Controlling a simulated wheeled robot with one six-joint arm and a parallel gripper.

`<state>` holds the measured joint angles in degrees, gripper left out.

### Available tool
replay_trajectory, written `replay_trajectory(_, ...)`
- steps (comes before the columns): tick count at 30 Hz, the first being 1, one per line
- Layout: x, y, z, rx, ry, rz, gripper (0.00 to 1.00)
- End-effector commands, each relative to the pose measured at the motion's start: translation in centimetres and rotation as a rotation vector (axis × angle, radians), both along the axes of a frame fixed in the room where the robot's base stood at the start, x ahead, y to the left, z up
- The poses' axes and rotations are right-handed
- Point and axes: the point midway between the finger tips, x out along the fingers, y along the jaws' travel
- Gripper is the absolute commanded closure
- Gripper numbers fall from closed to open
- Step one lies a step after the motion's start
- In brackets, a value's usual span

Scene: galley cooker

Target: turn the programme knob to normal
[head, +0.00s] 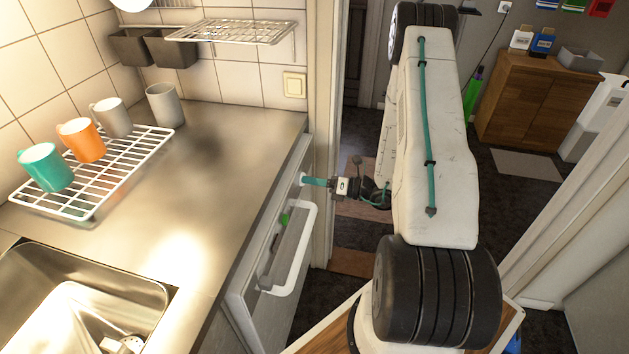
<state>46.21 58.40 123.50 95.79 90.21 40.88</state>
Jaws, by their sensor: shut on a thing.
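The appliance (243,290) is built in under the steel worktop, and I see its front at a steep angle. A white bar handle (297,258) stands out from that front. My gripper (306,181) reaches in from the right, with its teal fingers at the upper far end of the front panel, just below the worktop edge. The fingers are shut on the programme knob, which they almost wholly hide. The knob's pointer and the panel markings cannot be read from here.
A white wire rack (82,207) with several mugs stands on the worktop (205,190). A sink (60,290) is at the lower left. The door frame (322,110) rises close beside my gripper. A wooden cabinet (535,105) stands beyond the doorway.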

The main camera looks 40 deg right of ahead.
Motion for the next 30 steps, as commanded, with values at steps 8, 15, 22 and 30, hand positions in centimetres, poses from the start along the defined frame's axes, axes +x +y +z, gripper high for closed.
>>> replay_trajectory(8, 0.12, -0.08, -0.02, 0.129, 0.101, -0.003, 0.7)
replay_trajectory(15, 0.13, -0.07, -0.02, 0.298, 0.233, -0.003, 0.7)
replay_trajectory(22, 0.13, -0.07, -0.01, 0.449, 0.351, -0.003, 0.7)
replay_trajectory(30, 0.13, -0.08, -0.01, 0.578, 0.45, -0.003, 0.7)
